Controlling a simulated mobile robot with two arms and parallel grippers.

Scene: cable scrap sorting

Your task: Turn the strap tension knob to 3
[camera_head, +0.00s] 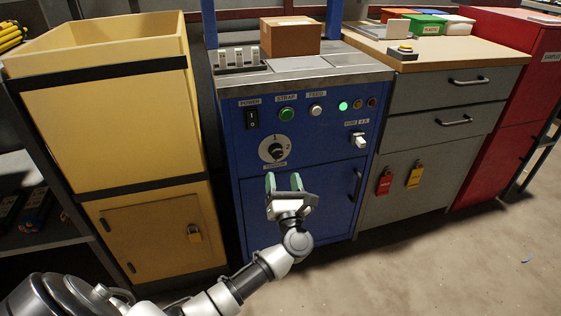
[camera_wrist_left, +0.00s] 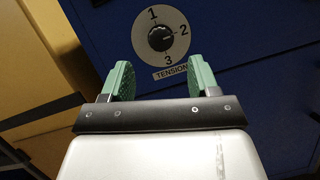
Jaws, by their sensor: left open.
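In the left wrist view the knob (camera_wrist_left: 160,38) sits among the printed numbers 1, 2 and 3, above a TENSION label (camera_wrist_left: 171,73). Its pointer seems to face the 2, but it is too small to be sure. My left gripper (camera_head: 284,183) is open and empty, with green fingertips pointing up at the panel just below the dial. In the left wrist view its fingers (camera_wrist_left: 158,82) stand apart, short of the knob. My right gripper is not in view.
The panel also has a POWER switch (camera_head: 252,118), a green STRAP button (camera_head: 287,114), a white FEED button (camera_head: 317,110) and a white switch (camera_head: 359,140). A cardboard box (camera_head: 290,38) stands on top. A yellow bin (camera_head: 105,90) is left, a grey cabinet (camera_head: 440,150) right.

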